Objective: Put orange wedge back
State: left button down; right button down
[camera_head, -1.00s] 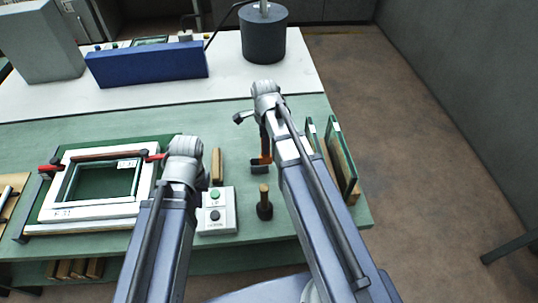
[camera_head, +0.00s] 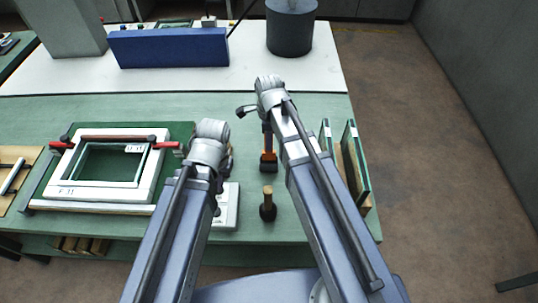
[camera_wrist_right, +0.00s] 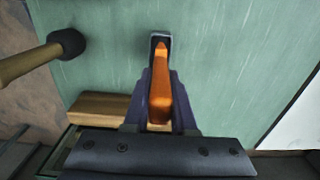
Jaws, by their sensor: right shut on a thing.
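The orange wedge (camera_wrist_right: 160,88) is held between the fingers of my right gripper (camera_wrist_right: 163,96) in the right wrist view. Its dark end (camera_wrist_right: 160,43) points away from the gripper, over the green bench. In the head view the orange wedge (camera_head: 268,155) shows below my right wrist, left of the forearm. I cannot tell whether it touches the bench. My left gripper (camera_head: 224,165) is near the button box, mostly hidden behind its own wrist; its fingers are not clear.
A dark mallet (camera_head: 267,206) stands close in front of the wedge. A white frame (camera_head: 70,193) with red-handled clamps lies left. A button box (camera_head: 228,208) is partly covered by my left arm. Glass-like panels (camera_head: 355,158) stand at the right edge. A wooden block (camera_wrist_right: 97,107) is nearby.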

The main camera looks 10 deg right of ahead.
pick_arm(q)
jog(key=shift+f, duration=0.5)
pick_arm(e)
jog(key=shift+f, duration=0.55)
